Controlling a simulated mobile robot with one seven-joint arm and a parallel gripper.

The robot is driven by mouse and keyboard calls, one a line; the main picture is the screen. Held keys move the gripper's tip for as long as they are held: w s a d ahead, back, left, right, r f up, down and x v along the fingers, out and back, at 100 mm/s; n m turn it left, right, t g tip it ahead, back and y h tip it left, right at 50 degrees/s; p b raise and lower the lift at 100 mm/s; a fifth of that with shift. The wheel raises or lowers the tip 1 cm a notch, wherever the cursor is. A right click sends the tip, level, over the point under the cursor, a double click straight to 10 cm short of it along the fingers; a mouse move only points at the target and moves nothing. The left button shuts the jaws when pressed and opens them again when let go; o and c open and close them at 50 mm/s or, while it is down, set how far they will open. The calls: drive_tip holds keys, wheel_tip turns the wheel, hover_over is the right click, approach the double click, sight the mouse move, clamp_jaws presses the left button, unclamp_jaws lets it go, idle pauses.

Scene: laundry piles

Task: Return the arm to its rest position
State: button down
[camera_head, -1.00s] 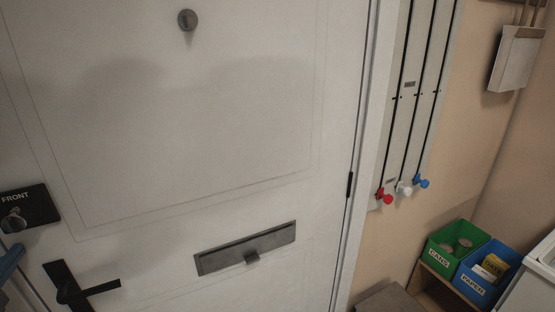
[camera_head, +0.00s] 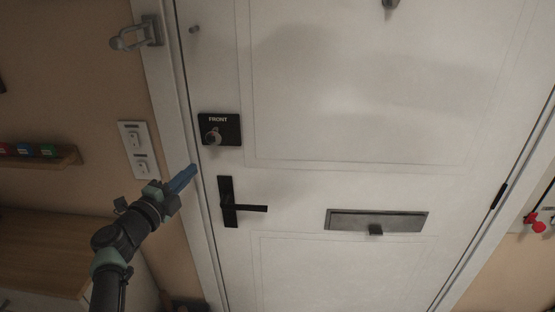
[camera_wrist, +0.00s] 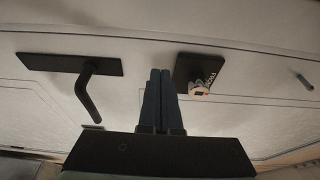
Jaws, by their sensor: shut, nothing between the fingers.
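My gripper (camera_head: 184,178) is in the head view at the lower left, at the end of my raised arm. Its blue fingers are together and hold nothing. In the wrist view the closed fingers (camera_wrist: 160,82) point at the white door. They appear between the black door handle (camera_wrist: 88,82) and the black FRONT lock plate (camera_wrist: 190,66) with its round knob. In the head view the tip appears near the door's left edge, left of the handle (camera_head: 228,200) and below the lock plate (camera_head: 230,130). I cannot tell the gap to the door.
The white door (camera_head: 340,120) fills the middle, with a grey letter slot (camera_head: 375,221). A latch (camera_head: 138,34) and a switch plate (camera_head: 139,150) are left of the door. A wooden counter (camera_head: 40,245) and a small shelf (camera_head: 40,158) stand farther left.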

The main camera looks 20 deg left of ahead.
drive_tip(key=shift+s+a, duration=2.1)
drive_tip(key=shift+s, duration=1.2)
drive_tip(key=w+d+r+n+t+y, duration=0.1)
drive_tip(key=w+d+r+n+t, duration=0.15)
drive_tip(key=d+r, duration=0.5)
drive_tip(key=w+d+r+n+t, duration=0.1)
drive_tip(key=w+d+r+t, duration=0.3)
drive_tip(key=r, duration=0.7)
drive_tip(key=d+r+n+t+y, duration=0.1)
drive_tip(key=d+r+n, duration=0.1)
drive_tip(key=d+r, duration=0.6)
drive_tip(key=s+d+r+n+t+y, duration=0.1)
drive_tip(key=s+d+r+n+y, duration=0.5)
drive_tip(key=d+r+n, duration=0.4)
drive_tip(key=s+d+r+n+h, duration=0.1)
drive_tip(key=s+d+r+h, duration=0.1)
drive_tip(key=s+d, duration=0.4)
drive_tip(key=s+d+r+n+h, duration=0.2)
drive_tip(key=s+d+r+h, duration=0.1)
drive_tip(key=s+d+h, duration=0.2)
drive_tip(key=s+d, duration=0.2)
drive_tip(key=s, duration=0.2)
drive_tip(key=shift+t, duration=0.35)
